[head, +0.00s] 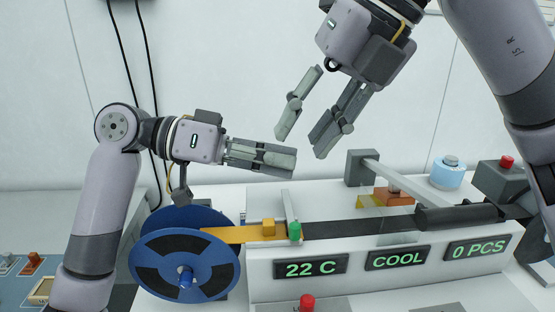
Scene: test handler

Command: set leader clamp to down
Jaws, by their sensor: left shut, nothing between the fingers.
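The clamp appears to be the slim grey bar (289,206) with a green knob (295,231) at its near end, beside a small yellow block (268,227). The knob is at the front edge of the tape track; I cannot tell whether the bar is raised or down. A yellow-orange leader strip (228,235) runs from the blue reel (185,268) to the block. My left gripper (293,161) is shut and empty, above and apart from the bar. My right gripper (302,143) is open and empty, its fingers pointing down close to the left fingertips.
The white machine has displays reading 22 C (311,267), COOL (397,258) and 0 PCS (478,249). A grey rail (393,178), an orange block (394,196) and a dark cylinder (456,216) lie right. A red button (307,302) is in front. A blue-and-white roll (448,174) stands behind.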

